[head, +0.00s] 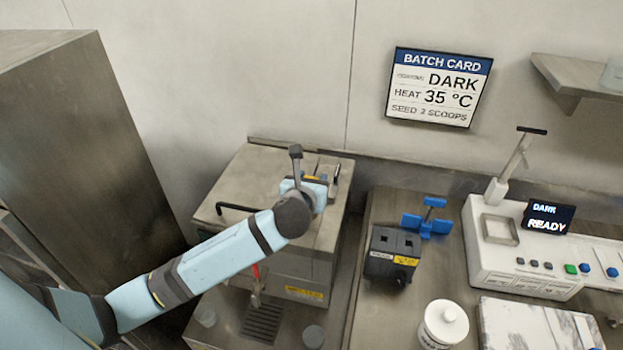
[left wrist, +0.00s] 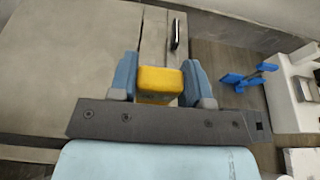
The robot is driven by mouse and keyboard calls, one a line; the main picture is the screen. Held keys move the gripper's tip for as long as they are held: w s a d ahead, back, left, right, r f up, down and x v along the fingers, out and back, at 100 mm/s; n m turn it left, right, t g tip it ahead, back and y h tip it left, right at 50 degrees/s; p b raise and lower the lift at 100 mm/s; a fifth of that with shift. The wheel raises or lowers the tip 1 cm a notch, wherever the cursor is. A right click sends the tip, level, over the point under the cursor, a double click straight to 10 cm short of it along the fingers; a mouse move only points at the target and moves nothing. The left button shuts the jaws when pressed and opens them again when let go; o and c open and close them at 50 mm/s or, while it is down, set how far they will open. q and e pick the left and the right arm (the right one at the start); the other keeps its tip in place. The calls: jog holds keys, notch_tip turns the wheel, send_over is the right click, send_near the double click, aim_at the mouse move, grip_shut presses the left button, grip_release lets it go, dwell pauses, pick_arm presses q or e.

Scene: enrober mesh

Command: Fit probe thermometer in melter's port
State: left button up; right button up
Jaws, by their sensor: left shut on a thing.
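The steel melter (head: 232,180) stands left of the bench, with a flat top and a black bent handle (head: 235,208). My left gripper (head: 312,184) is over the right part of its top. It is shut on a yellow block, which I take to be the head of the probe thermometer (left wrist: 160,84). In the left wrist view the block sits between the two light blue fingers. The probe's stem is hidden below the block. I cannot see the port, or whether the probe is in it. My right gripper is not in view.
A small black upright part (head: 336,173) stands on the melter near the gripper. To the right are a black box with two openings (head: 380,266), a blue stand (head: 428,222), a white machine reading READY (head: 512,274) and a white lidded jar (head: 443,326). A steel cabinet (head: 85,140) rises at left.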

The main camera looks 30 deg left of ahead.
pick_arm(q)
jog(key=shift+f+b, duration=0.45)
jog(key=shift+f, duration=0.85)
jog(key=o, duration=1)
jog(key=shift+s, duration=0.2)
jog(key=b+v, duration=0.1)
jog(key=v, duration=1.2)
jog(key=shift+s+r, duration=0.2)
jog(key=shift+s, duration=0.05)
